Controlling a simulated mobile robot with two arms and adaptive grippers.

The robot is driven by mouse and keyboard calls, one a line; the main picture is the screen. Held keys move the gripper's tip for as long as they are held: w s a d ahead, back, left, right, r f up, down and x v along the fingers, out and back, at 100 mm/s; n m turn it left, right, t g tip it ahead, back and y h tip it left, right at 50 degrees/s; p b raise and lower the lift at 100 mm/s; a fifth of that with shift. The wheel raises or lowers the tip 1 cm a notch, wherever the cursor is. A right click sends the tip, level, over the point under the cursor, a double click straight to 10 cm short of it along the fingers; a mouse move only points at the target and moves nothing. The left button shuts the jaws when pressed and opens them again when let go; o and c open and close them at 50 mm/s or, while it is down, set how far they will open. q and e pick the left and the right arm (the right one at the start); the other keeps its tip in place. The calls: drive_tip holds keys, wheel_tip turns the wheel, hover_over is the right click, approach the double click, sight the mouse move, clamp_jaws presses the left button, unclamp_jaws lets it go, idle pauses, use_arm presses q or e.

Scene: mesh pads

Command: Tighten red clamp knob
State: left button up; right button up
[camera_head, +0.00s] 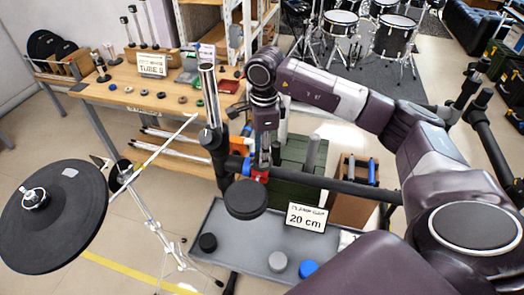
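The red clamp knob (259,175) is small and sits below my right gripper, beside a blue clamp part (247,166) on the black rack bar. My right gripper (266,160) comes down from above, with its fingers pointing down at the red part. The fingers are small and dark here, so I cannot tell whether they touch the knob or are open or shut. A round black pad (245,200) sits just below the clamp and knob. My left gripper is not in view.
A black bar (340,185) runs right from the clamp, beside a chrome-topped post (209,95). A grey tray (235,262) below holds round caps and a "20 cm" sign (306,217). A large black cymbal pad (60,225) stands left. A wooden bench (130,88) is behind.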

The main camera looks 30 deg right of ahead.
drive_tip(key=shift+o, duration=0.4)
wheel_tip(320, 180, up, 12)
drive_tip(key=shift+s, duration=0.3)
drive_tip(key=shift+f, duration=0.1)
idle(0.3)
